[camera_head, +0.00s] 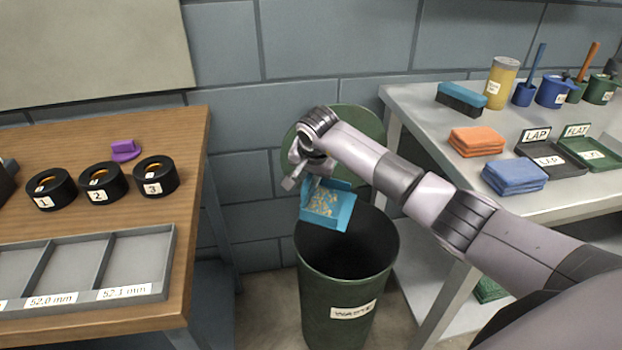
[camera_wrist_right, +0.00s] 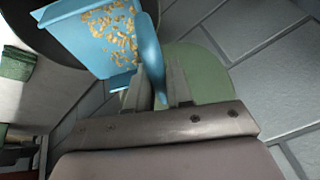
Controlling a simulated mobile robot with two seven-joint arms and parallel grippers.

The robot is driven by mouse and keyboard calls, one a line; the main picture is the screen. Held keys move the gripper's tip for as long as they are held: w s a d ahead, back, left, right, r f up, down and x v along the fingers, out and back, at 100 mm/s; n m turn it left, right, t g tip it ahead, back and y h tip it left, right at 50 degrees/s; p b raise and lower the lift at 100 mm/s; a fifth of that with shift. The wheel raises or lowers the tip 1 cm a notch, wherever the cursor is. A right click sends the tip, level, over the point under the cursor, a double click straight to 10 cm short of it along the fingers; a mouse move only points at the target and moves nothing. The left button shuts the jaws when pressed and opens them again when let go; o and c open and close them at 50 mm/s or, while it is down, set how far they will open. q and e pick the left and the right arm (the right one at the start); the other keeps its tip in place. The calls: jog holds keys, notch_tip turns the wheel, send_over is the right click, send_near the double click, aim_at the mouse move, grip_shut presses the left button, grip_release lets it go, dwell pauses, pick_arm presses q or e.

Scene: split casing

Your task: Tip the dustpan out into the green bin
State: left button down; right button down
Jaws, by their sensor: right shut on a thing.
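The blue dustpan (camera_head: 327,208) is held above the open mouth of the green bin (camera_head: 340,305), tilted, with yellowish crumbs (camera_head: 325,203) still on its pan. My right gripper (camera_head: 311,178) is shut on the dustpan's handle. In the right wrist view the dustpan (camera_wrist_right: 100,40) shows with the crumbs spread over it and its handle (camera_wrist_right: 150,60) between the fingers (camera_wrist_right: 160,85). The bin's dark inside shows below the pan, and its round green lid (camera_head: 352,122) stands raised behind. The bin carries a label that reads WASTE. My left gripper is not in view.
A wooden table (camera_head: 195,200) on the left holds black rings, a purple piece (camera_head: 125,150) and a grey divided tray (camera_head: 137,262). A grey bench (camera_head: 420,105) on the right holds orange cloths (camera_head: 477,141), blue cloths (camera_head: 514,177), a brush and cups. The bin stands between them.

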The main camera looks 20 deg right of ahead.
aim_at(345, 210)
jog(key=shift+s+d+f+t+y, duration=0.1)
jog(key=shift+s+d+t+y, duration=0.2)
jog(key=shift+s+d+t, duration=0.15)
jog(key=shift+s+d+f, duration=0.2)
jog(key=shift+d+f, duration=0.05)
jog(key=shift+s+d+t+y, duration=0.25)
jog(key=shift+t+y, duration=0.1)
jog(key=shift+y, duration=0.05)
jog(key=shift+s+d+f+m+t+y+b, duration=0.25)
jog(key=shift+s+d+m+t+y+b, duration=0.2)
jog(key=shift+b, duration=0.3)
jog(key=shift+s+d+f+t+y+b, duration=0.25)
jog(key=shift+s+d+t+y+b, duration=0.25)
jog(key=shift+b, duration=0.25)
jog(key=s+d+t+b, duration=0.1)
jog(key=b, duration=0.1)
jog(key=d+t+y+b, duration=0.1)
jog(key=shift+s+f+m+y+b, duration=0.2)
jog(key=shift+s+m+y+b, duration=0.05)
jog(key=shift+s+m+b, duration=0.15)
jog(key=shift+s+d+r+t+b, duration=0.15)
jog(key=shift+s+d+t+b, duration=0.1)
jog(key=shift+b, duration=0.15)
